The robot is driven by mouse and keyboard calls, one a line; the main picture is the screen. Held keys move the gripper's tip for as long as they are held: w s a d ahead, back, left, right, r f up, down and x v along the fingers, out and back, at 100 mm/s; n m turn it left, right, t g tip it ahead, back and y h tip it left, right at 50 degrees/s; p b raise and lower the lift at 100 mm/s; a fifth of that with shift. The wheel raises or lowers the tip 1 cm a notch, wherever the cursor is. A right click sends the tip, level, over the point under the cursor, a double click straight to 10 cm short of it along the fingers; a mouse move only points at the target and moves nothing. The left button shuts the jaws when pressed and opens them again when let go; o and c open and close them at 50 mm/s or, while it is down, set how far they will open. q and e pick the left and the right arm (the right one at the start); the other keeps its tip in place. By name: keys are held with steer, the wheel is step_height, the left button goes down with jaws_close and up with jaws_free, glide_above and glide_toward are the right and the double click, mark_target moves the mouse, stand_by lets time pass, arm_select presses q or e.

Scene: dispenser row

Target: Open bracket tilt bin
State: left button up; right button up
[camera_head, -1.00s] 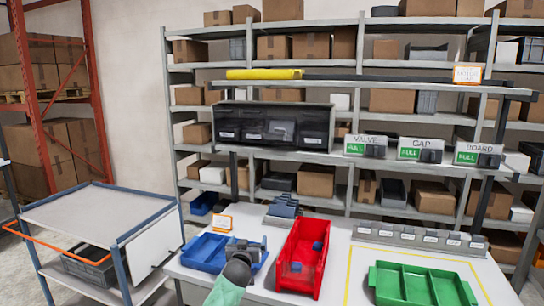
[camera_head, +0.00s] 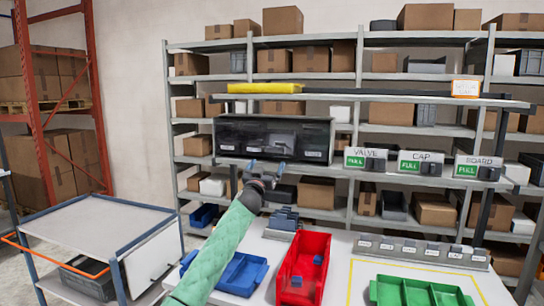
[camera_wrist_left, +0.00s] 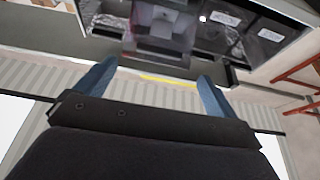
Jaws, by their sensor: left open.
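The dark tilt bin unit (camera_head: 229,128) stands on the upper shelf, with several see-through bins side by side and small white labels too small to read. I cannot tell which one is the bracket bin. My left gripper (camera_head: 266,170) is open and empty, just below the front of the unit near its middle. In the left wrist view its two blue fingers (camera_wrist_left: 155,82) are spread apart, with the bin fronts (camera_wrist_left: 160,22) beyond them. I cannot tell whether a finger touches the unit. My right gripper is not in view.
VALVE (camera_head: 366,159), CAP (camera_head: 420,162) and BOARD (camera_head: 478,167) dispensers stand right of the unit. On the table below are a red bin (camera_head: 318,275), a blue tray (camera_head: 245,274) and a green tray (camera_head: 410,292). A grey cart (camera_head: 95,220) stands at left.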

mark_target(274, 148)
arm_select(q)
steer(key=p+x, duration=0.2)
steer(key=x, duration=0.3)
steer(key=shift+w+d+r, duration=0.15)
steer(key=shift+w+r, duration=0.05)
steer(key=shift+w, duration=0.05)
steer(key=shift+w+d+r, duration=0.2)
steer(key=shift+w, duration=0.5)
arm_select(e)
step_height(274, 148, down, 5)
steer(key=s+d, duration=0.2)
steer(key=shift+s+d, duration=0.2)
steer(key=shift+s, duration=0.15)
arm_select(q)
steer(key=c, duration=1.4)
steer(key=shift+r, duration=0.5)
steer(key=shift+w+d+r, duration=0.1)
steer(key=shift+w+r, duration=0.25)
steer(key=shift+r, duration=0.05)
steer(key=o, duration=1.4)
steer(key=shift+s, duration=0.1)
